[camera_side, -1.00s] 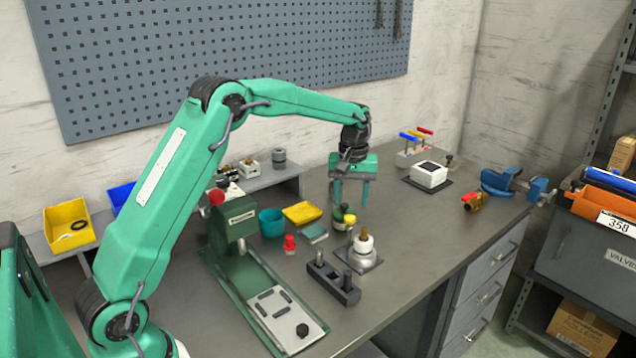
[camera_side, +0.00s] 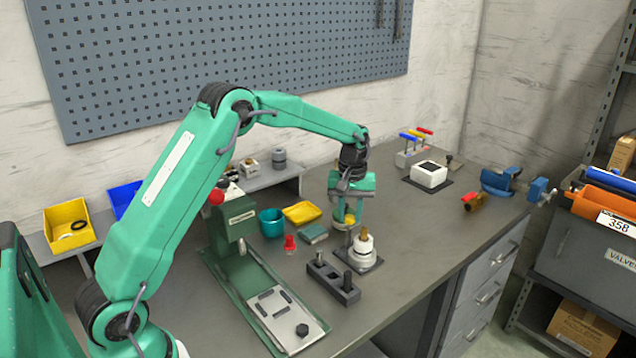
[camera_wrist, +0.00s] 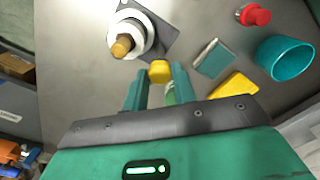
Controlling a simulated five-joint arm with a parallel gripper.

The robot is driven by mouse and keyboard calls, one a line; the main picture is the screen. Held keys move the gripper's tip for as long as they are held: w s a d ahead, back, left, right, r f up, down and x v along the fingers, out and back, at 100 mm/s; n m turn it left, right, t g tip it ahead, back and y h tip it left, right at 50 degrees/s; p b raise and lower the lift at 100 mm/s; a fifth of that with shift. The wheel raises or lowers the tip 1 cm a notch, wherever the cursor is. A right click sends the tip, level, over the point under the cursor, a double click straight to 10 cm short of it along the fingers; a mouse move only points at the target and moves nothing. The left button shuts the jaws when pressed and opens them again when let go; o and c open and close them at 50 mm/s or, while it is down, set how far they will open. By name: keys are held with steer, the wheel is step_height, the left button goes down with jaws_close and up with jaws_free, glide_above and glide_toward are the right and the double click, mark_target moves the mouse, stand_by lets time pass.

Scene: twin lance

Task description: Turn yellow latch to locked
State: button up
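The yellow latch (camera_side: 350,219) is a small yellow piece on top of a greenish round body, standing on the bench. In the wrist view the yellow latch (camera_wrist: 160,71) shows between the fingertips of my gripper (camera_wrist: 159,76). In the side view my gripper (camera_side: 348,222) points down over it, one finger on each side. The fingers are apart, with narrow gaps to the yellow piece; I cannot tell whether either one touches it. The fingers partly hide the body below.

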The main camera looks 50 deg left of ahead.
steer(key=shift+m, duration=0.3)
steer(key=m, duration=0.3)
steer(key=shift+m, duration=0.4)
steer(key=m, duration=0.4)
steer(key=shift+m, duration=0.3)
steer(key=m, duration=0.4)
steer(key=shift+m, duration=2.5)
steer(key=o, duration=1)
steer(key=shift+r, duration=0.1)
